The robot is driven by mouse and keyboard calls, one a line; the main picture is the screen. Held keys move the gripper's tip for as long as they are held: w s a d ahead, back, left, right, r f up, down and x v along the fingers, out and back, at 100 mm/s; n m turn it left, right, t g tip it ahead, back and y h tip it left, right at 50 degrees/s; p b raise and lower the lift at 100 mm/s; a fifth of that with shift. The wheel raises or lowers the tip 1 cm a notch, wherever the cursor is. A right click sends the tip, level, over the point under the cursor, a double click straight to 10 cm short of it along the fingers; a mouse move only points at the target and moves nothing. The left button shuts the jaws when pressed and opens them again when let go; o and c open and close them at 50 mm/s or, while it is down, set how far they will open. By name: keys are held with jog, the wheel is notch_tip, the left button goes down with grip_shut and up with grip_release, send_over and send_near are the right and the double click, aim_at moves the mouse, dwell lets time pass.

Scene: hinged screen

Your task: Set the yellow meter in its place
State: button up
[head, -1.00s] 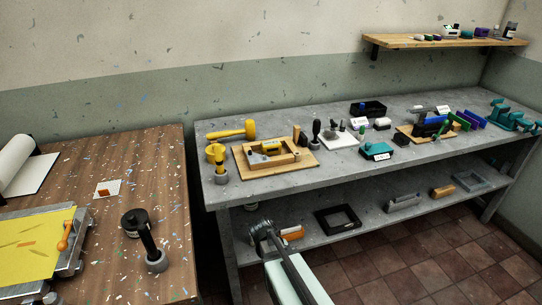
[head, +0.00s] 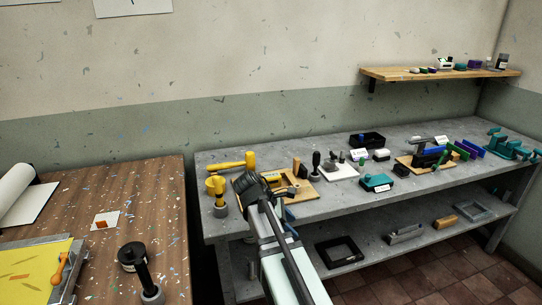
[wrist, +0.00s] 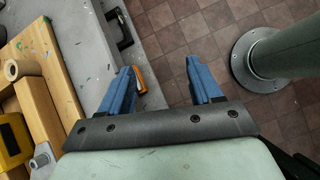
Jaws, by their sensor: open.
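The yellow meter (head: 268,173) appears to be the yellow block with a dark face on the wooden board (head: 305,193) near the bench's left end. My arm hides much of the board. In the wrist view, part of a yellow body (wrist: 12,143) shows at the left edge, beside the board's wooden bars (wrist: 45,80). My gripper (wrist: 160,78) is open and empty, its blue fingers apart over the floor and bench front. In the head view, blue finger parts (head: 289,214) show by the bench's front edge, right of my wrist.
A yellow mallet (head: 235,163) and a yellow-headed tool (head: 217,190) stand left of the board. A white plate (head: 338,172) and teal block (head: 376,182) lie to its right. The lower shelf holds a black frame (head: 340,252) and an orange block (wrist: 140,78).

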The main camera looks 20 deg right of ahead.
jog(key=w+r+y, duration=0.1)
jog(key=w+r, duration=0.4)
notch_tip(320, 180, up, 7)
jog(key=n+t+y, duration=0.1)
jog(key=n+y, duration=0.2)
jog(key=y, duration=0.3)
send_over(271, 175)
jog(key=shift+w+r, duration=0.1)
jog(key=shift+f, duration=3.95)
jog(key=c, duration=0.9)
jog(key=shift+r, duration=2.05)
jog(key=s+d, duration=0.3)
jog(key=d, duration=0.6)
jog(key=s+d, duration=0.4)
jog(key=d, duration=0.5)
jog(key=s+d, duration=0.4)
jog(key=d, duration=0.6)
jog(key=shift+r, duration=0.3)
